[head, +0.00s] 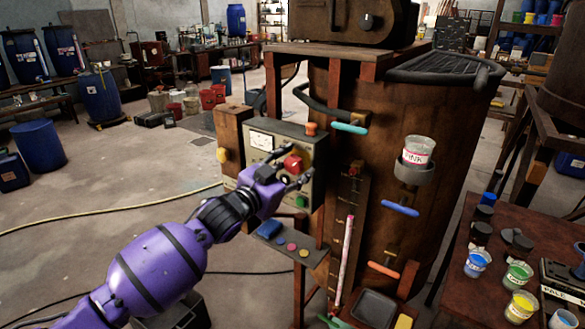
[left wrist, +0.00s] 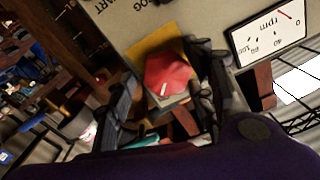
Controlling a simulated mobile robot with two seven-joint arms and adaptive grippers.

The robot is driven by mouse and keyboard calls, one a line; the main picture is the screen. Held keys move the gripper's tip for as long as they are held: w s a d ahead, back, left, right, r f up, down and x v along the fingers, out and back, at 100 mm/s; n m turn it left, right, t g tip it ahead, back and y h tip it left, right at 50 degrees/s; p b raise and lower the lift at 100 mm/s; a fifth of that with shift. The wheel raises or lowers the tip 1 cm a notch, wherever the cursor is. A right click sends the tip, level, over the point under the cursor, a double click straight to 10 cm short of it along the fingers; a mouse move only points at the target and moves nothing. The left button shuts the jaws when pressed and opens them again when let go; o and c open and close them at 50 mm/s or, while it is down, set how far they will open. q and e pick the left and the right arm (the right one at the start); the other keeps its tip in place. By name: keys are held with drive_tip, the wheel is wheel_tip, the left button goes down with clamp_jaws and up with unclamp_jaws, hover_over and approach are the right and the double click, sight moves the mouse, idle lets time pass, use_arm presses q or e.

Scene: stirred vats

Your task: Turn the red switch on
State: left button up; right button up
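The red switch (head: 293,163) is a red knob on a yellow plate, on the front of the grey control panel (head: 313,190) fixed to the big brown vat. In the left wrist view the red switch (left wrist: 168,75) has a white mark and lies between the fingers. My left gripper (head: 291,171) is at the panel, right in front of the switch. Its two dark fingers are apart, one on each side of the knob in the left wrist view (left wrist: 163,78). I cannot tell whether either finger touches it. My right gripper is not in view.
The panel also carries a gauge (head: 262,141), an orange button (head: 310,128) and a green button (head: 301,201). A small shelf (head: 290,243) with coloured buttons juts out below. A pink-labelled cup (head: 418,152) stands in a holder at right. Floor at left is open.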

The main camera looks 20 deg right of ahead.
use_arm(q)
drive_tip(key=shift+a+f, duration=0.1)
drive_tip(key=shift+a, duration=0.15)
drive_tip(key=v, duration=1.1)
drive_tip(key=shift+s+a, duration=0.2)
drive_tip(key=shift+s, duration=0.15)
